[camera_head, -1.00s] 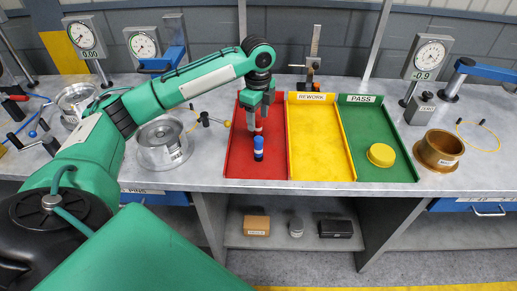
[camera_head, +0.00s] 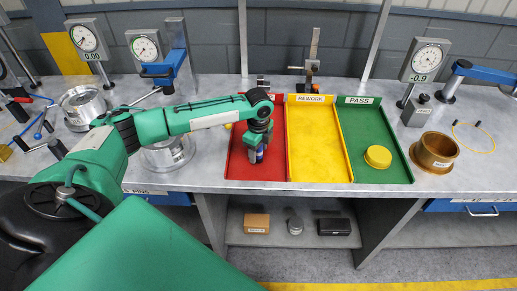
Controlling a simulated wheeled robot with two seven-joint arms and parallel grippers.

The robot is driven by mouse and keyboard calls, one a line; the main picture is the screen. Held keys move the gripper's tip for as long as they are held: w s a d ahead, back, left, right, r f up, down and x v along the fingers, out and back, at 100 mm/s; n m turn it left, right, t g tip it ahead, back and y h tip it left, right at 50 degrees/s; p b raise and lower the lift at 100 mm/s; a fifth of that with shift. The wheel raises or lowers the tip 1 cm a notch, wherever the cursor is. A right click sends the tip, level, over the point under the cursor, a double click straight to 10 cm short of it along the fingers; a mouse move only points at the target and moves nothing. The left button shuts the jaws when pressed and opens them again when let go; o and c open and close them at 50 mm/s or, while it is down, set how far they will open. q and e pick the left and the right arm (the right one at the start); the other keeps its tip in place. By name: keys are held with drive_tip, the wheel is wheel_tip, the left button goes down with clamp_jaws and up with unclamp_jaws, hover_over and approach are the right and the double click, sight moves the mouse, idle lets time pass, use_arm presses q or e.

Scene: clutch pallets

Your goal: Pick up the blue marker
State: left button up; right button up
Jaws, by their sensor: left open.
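The blue marker (camera_head: 260,157) stands upright in the red tray (camera_head: 257,174), mostly hidden by my left gripper. My left gripper (camera_head: 258,150) comes from above and its open fingers are around the marker's upper part. Whether the fingers touch it cannot be told. The left arm reaches in from the left over the bench. My right gripper is not in view.
The yellow REWORK tray (camera_head: 315,150) and the green PASS tray (camera_head: 362,120) adjoin on the right; a yellow disc (camera_head: 378,157) lies in the green one. A brass ring (camera_head: 435,150) stands further right. Dial gauges stand along the back. A metal cylinder (camera_head: 168,152) is left of the trays.

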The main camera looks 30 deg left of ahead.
use_arm(q)
drive_tip(key=c, duration=1.1)
drive_tip(key=shift+o, duration=0.2)
